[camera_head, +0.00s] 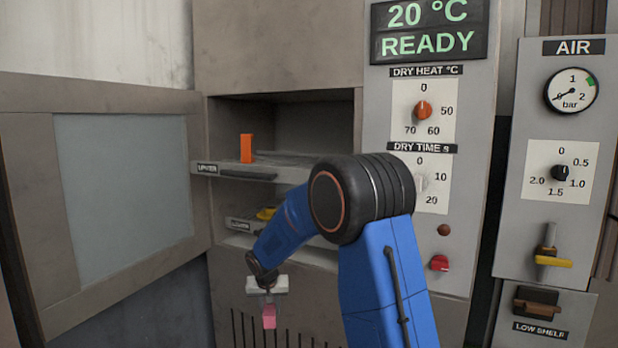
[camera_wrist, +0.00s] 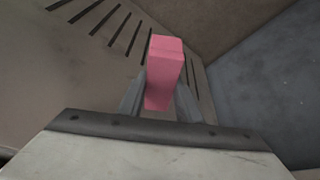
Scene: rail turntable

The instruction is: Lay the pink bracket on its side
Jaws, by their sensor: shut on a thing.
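The pink bracket (camera_head: 269,317) is held below my gripper (camera_head: 268,301) in the head view, in front of the slotted lower panel of the oven. In the wrist view the pink bracket (camera_wrist: 164,70) stands out as a block between the two grey fingers of my gripper (camera_wrist: 160,95). My gripper is shut on it. No support shows directly under the bracket, and its lower end is near the slots. Its full shape cannot be told from these views.
An oven with its door (camera_head: 125,190) open at left holds an upper shelf (camera_head: 230,171) with an orange block (camera_head: 246,148). A lower shelf (camera_head: 240,224) carries a yellow piece (camera_head: 266,213), partly hidden by my arm.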

